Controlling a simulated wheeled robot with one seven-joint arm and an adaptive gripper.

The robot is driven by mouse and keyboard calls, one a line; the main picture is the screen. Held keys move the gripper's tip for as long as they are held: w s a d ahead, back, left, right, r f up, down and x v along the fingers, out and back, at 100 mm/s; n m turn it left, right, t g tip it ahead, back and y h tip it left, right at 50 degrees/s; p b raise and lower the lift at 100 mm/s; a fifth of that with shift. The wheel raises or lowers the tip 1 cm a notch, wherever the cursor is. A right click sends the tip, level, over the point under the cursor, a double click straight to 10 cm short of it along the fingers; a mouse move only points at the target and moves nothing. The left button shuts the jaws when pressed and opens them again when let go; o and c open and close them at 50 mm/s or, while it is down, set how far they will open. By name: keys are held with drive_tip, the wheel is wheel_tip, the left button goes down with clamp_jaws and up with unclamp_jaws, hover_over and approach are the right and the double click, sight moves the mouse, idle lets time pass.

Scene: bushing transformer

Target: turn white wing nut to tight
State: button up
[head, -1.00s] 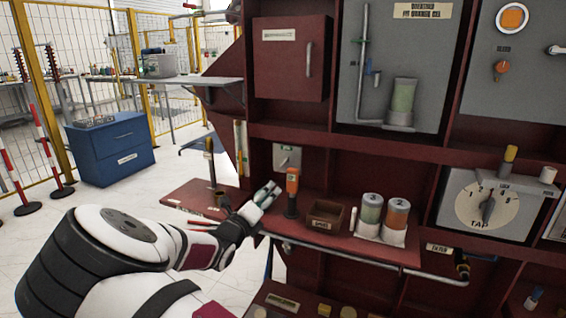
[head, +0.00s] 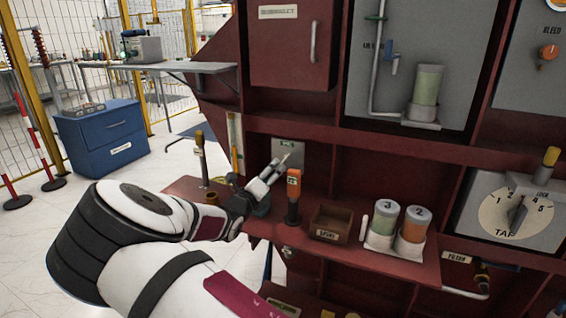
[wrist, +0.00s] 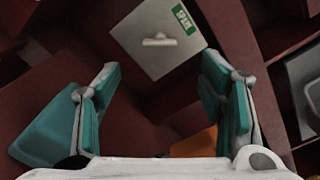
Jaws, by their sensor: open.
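The white wing nut (wrist: 158,40) sits on a light grey plate (wrist: 140,58) in the wrist view, its wings roughly level across the picture. A green label is at the plate's upper right corner. In the head view the plate (head: 297,148) is on the back wall of the red cabinet, partly hidden by my gripper. My gripper (head: 275,168) points toward it. In the wrist view my gripper (wrist: 160,85) is open and empty, its teal-padded fingers apart. The wing nut shows beyond the fingertips, between their lines, with a gap to them.
An orange-topped tool (head: 293,190) stands just right of my gripper. A small brown box (head: 330,224) and two numbered canisters (head: 383,222) stand farther right on the red shelf. A yellow-topped post (head: 200,150) stands left. A tap dial (head: 515,208) is at far right.

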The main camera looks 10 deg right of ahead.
sight(285, 159)
drive_tip(key=b+x, duration=0.2)
drive_tip(key=x, duration=0.8)
drive_tip(key=shift+w, duration=0.25)
drive_tip(key=shift+d, duration=0.1)
drive_tip(key=shift+c, duration=0.3)
